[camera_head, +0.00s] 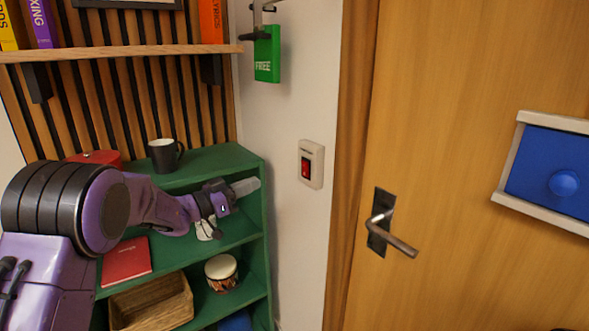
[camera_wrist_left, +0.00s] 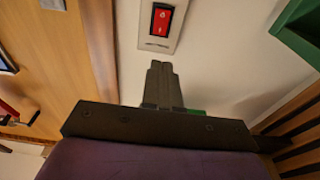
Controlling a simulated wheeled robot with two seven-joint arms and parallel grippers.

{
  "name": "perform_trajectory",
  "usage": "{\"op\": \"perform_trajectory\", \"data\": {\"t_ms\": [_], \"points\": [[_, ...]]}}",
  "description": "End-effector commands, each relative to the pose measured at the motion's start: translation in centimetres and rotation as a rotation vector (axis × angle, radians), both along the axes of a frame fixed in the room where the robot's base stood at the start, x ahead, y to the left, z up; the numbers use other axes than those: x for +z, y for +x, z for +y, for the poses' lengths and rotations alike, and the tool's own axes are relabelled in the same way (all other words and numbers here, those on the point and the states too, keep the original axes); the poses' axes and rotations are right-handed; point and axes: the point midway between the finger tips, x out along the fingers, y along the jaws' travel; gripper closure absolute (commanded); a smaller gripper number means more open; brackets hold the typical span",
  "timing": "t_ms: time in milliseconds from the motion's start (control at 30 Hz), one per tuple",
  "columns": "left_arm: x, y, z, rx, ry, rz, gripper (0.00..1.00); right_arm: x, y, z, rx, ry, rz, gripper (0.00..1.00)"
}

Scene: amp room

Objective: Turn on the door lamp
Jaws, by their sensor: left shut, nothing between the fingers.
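A white wall switch plate (camera_head: 311,164) with a red rocker switch (camera_head: 305,168) is on the white wall between the green shelf and the wooden door. My left gripper (camera_head: 253,186) is to the left of the switch, in front of the shelf, with its fingers shut and empty. In the left wrist view the shut fingertips (camera_wrist_left: 160,66) point toward the red switch (camera_wrist_left: 161,20), with some white wall showing between them and the plate. I cannot tell whether the switch is on or off. No lamp is clearly visible. My right gripper is not in view.
The wooden door (camera_head: 460,90) has a metal handle (camera_head: 390,235) and a blue panel with a round knob (camera_head: 563,183). The green shelf (camera_head: 225,160) holds a black mug (camera_head: 165,155), a small drum (camera_head: 221,273) and a basket (camera_head: 150,303). A green "FREE" sign (camera_head: 267,54) hangs above.

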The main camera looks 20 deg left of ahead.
Motion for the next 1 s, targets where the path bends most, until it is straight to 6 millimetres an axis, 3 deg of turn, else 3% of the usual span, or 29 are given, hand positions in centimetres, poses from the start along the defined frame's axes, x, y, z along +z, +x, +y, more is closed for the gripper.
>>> {"op": "perform_trajectory", "data": {"t_ms": [267,800,1000], "points": [[0.1,0.7,-0.7,-0.002,0.001,0.003,1.00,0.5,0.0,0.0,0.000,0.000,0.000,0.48],[1.6,9.2,-7.3,0.000,0.000,0.003,1.00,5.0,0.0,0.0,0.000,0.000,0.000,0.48],[1.6,10.8,-8.5,0.001,0.000,0.003,1.00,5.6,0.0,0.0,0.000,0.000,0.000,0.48]]}}
